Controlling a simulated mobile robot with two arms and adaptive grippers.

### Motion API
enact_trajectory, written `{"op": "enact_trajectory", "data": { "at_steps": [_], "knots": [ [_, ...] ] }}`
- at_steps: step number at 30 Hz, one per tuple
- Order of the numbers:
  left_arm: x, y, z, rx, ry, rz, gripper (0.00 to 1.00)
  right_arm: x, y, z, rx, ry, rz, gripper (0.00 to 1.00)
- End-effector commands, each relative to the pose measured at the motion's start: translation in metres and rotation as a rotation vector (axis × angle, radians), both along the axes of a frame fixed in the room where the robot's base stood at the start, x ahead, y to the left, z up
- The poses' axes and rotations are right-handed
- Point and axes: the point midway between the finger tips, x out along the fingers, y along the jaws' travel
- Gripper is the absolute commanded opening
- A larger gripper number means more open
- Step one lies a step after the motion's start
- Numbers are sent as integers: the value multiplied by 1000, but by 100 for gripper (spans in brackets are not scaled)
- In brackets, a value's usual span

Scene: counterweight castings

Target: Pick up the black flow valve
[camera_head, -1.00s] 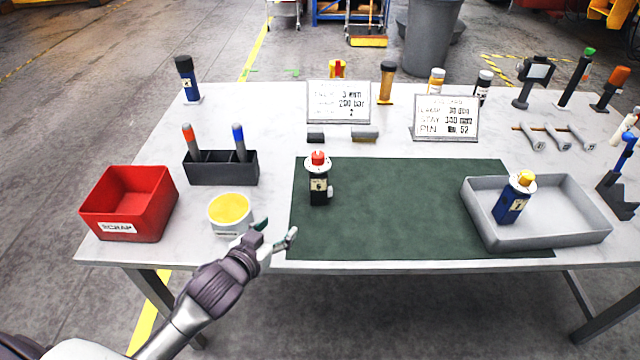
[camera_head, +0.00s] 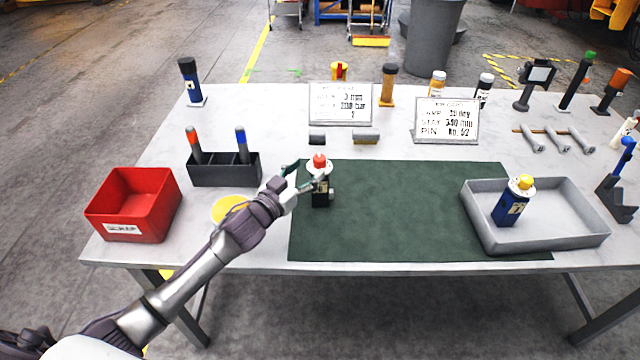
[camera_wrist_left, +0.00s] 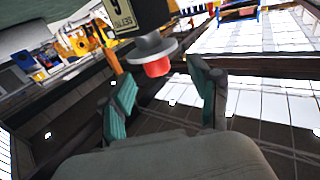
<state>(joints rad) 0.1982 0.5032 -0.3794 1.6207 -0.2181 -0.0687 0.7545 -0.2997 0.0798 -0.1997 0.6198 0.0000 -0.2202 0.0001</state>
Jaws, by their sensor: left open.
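The black flow valve (camera_head: 320,196) stands upright on the left part of the dark green mat (camera_head: 400,215). It has a red knob on a pale collar and a small label on its body. My left gripper (camera_head: 304,176) is open at the valve's upper left side, with its fingers near the collar. In the left wrist view the valve (camera_wrist_left: 138,14) appears upside down, its red knob between the two green-padded fingertips of the left gripper (camera_wrist_left: 162,92). I cannot tell whether a finger touches it. My right gripper is not in view.
A blue valve with a yellow knob (camera_head: 510,205) stands in the grey tray (camera_head: 590,232) at right. My left forearm passes over a yellow-topped tub (camera_head: 224,207). A red scrap bin (camera_head: 130,205) and black pen holder (camera_head: 222,172) stand left. The mat's middle is clear.

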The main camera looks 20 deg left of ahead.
Motion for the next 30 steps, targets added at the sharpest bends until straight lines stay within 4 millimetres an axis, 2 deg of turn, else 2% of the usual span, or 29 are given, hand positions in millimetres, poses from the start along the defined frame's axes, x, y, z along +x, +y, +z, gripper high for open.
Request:
{"op": "enact_trajectory", "data": {
  "at_steps": [8, 12, 21, 30],
  "knots": [
    [32, -16, 9, -1, -1, 0, 62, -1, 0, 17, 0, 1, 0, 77],
    [46, -20, 5, -2, 1, 0, 62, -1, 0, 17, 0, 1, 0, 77],
    [49, -21, 4, -1, 0, -1, 61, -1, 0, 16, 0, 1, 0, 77],
    [49, -21, 4, -1, 1, 0, 11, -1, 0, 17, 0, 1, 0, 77]
  ]
}}
